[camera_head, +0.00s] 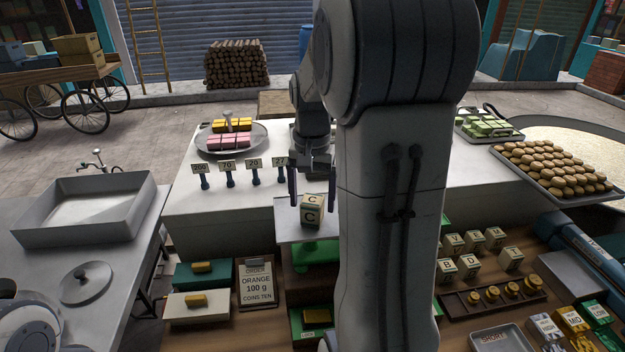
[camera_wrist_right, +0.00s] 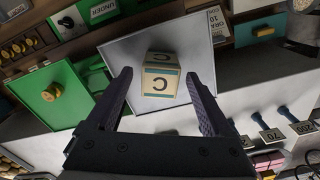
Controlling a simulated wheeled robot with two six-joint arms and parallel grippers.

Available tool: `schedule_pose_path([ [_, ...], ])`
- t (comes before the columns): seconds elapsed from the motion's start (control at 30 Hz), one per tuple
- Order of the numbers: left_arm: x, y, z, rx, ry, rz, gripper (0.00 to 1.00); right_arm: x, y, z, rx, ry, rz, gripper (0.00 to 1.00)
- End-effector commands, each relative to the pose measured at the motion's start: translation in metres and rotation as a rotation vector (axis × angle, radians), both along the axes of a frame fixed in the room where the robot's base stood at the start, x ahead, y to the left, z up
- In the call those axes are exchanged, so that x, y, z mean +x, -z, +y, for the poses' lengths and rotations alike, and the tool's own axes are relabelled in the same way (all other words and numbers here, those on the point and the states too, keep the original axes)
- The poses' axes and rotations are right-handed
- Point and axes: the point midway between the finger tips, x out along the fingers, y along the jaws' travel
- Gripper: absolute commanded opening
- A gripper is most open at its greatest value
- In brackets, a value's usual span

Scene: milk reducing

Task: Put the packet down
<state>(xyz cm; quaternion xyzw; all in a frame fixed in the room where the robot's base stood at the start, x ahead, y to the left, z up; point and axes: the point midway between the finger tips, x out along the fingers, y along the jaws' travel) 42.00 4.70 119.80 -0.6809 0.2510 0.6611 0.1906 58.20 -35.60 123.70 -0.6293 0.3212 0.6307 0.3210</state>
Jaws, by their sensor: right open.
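The packet (camera_head: 312,212) is a small cream and green block marked with the letter C. It rests on a square pale metal plate (camera_head: 290,234) above a green base (camera_head: 316,252). My right gripper (camera_head: 312,203) is above the plate, its fingers on either side of the packet. In the right wrist view the fingers (camera_wrist_right: 159,74) are spread, with clear gaps to the packet (camera_wrist_right: 160,82), which sits on the plate (camera_wrist_right: 120,52). My left gripper is out of view.
Numbered pegs (camera_head: 229,177) line the white counter's front edge. Lettered blocks (camera_head: 468,264) and brass weights (camera_head: 492,296) stand at right. A round tray of sweets (camera_head: 205,143) is behind. A metal lid (camera_head: 86,284) lies at left.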

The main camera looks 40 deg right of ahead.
Motion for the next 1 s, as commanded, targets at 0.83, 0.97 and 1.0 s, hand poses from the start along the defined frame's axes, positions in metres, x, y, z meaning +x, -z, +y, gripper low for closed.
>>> schedule_pose_path([
  [0.83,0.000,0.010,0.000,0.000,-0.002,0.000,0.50,0.000,-0.117,0.000,-0.001,0.000,-0.002,0.86],
  [0.97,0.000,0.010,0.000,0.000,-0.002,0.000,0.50,0.001,-0.116,0.002,-0.001,-0.009,-0.002,0.86],
  [1.0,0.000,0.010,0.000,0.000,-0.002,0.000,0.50,0.002,-0.115,0.008,0.000,-0.028,-0.004,0.86],
])
